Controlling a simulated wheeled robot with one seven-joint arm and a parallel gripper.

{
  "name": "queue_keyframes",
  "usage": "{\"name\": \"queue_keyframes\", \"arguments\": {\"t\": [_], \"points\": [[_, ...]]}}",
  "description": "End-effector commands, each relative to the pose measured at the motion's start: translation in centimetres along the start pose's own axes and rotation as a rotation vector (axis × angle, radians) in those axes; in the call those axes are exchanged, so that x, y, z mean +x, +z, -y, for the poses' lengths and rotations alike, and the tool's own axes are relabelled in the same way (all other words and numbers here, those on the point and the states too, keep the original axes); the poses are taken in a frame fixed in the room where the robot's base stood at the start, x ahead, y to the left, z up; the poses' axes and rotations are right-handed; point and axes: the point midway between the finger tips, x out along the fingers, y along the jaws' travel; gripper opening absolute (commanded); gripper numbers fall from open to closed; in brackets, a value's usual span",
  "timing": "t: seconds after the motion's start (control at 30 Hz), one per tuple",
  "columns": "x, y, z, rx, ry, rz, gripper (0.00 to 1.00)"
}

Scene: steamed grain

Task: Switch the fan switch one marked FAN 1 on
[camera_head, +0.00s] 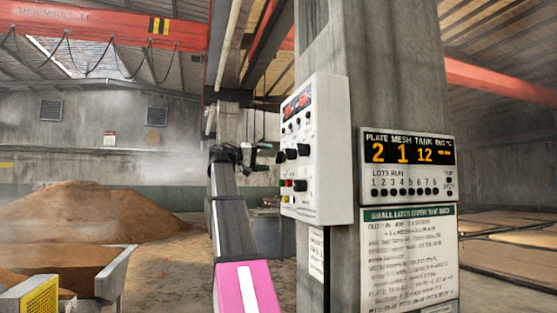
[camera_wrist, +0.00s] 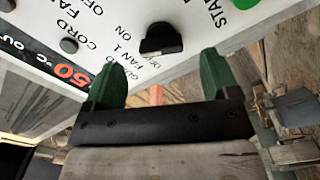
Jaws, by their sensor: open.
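The white control box (camera_head: 318,165) is mounted on the grey post in the head view, with several black knobs and small buttons on its face. In the wrist view its panel face (camera_wrist: 205,25) shows upside down or tilted, with lettering that includes FAN 1, ON and OFF. A black knob (camera_wrist: 160,39) sits close to the FAN 1 lettering, just ahead of the gap between my fingers. My gripper (camera_wrist: 160,78) has two green fingers apart, with nothing between them. In the head view my gripper (camera_head: 264,156) is just left of the panel face. I cannot tell the knob's setting.
A green button (camera_wrist: 247,4) lies near START lettering in the wrist view, and smaller dark knobs (camera_wrist: 69,46) lie to the left. In the head view a display (camera_head: 408,165) and a paper notice (camera_head: 410,258) are on the post. A grain heap (camera_head: 85,212) lies at the left.

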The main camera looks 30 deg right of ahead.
Motion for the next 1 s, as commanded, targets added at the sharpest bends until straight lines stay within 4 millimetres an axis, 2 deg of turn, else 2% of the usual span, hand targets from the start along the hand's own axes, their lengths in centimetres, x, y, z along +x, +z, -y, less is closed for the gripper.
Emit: {"name": "queue_keyframes", "arguments": {"t": [0.1, 0.3, 0.5, 0.73, 0.77, 0.9, 1.0], "points": [[2.1, 0.0, 0.0, 0.0, 0.001, 0.002, 0.81], [4.5, 0.0, 0.0, 0.0, 0.0, 0.001, 0.81], [5.4, 0.0, 0.0, 0.0, 0.0, -0.001, 0.81], [5.5, 0.0, 0.0, 0.0, -0.001, -0.001, 0.81], [5.4, 0.0, 0.0, 0.0, -0.001, -0.001, 0.78], [5.4, 0.0, 0.0, 0.0, -0.001, -0.001, 0.32], [5.4, 0.0, 0.0, 0.0, -0.001, -0.001, 0.31]]}}
